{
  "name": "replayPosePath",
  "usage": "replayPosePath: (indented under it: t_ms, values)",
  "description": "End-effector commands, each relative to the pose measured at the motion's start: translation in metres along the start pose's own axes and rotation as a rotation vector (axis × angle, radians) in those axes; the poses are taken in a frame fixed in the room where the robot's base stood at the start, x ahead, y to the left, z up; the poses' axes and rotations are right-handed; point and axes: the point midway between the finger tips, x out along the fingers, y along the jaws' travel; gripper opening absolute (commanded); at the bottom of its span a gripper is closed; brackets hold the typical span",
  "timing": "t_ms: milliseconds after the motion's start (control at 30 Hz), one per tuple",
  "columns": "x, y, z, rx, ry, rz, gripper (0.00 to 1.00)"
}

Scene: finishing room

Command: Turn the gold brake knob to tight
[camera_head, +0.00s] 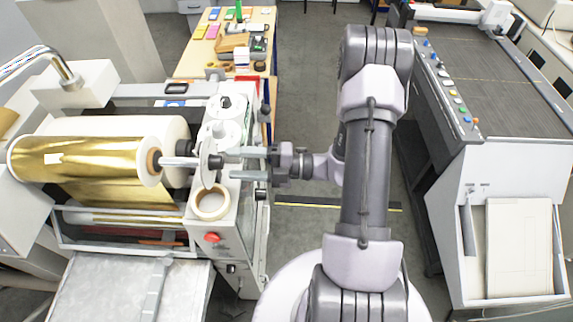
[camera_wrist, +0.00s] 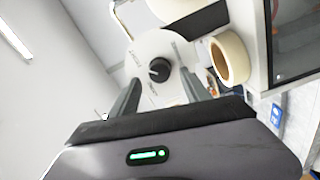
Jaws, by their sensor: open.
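The gold brake knob is a small black knob (camera_head: 217,162) on a white disc (camera_head: 207,165) at the right end of the gold foil roll (camera_head: 85,158). In the wrist view the knob (camera_wrist: 160,70) sits near the middle of the disc (camera_wrist: 150,47), with a light mark on its face. Lettering on the disc is too small to read. My gripper (camera_head: 235,163) is open, to the right of the knob and pointing at it. In the wrist view the knob appears between my fingers, with visible space on both sides. I see no contact.
A cream tape roll (camera_head: 211,204) lies just below the disc on the machine, with a red button (camera_head: 212,237) beneath it. Other dark knobs (camera_head: 226,102) stand behind the disc. A workbench (camera_head: 262,20) is behind; a grey-topped machine (camera_head: 490,70) stands right. Floor between is clear.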

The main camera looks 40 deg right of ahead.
Motion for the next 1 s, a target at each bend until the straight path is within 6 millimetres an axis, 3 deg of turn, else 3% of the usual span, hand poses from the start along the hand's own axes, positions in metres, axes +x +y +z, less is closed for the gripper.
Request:
replayPosePath:
  t_ms: [200, 400, 600, 1000]
  values:
    - [-0.074, -0.004, 0.003, -0.004, -0.008, 0.001, 0.55]
    - [-0.124, -0.003, 0.002, -0.003, -0.005, 0.0, 0.55]
    - [-0.141, -0.001, 0.0, 0.0, -0.001, 0.0, 0.55]
    - [-0.139, -0.002, 0.0, -0.007, 0.004, -0.004, 0.55]
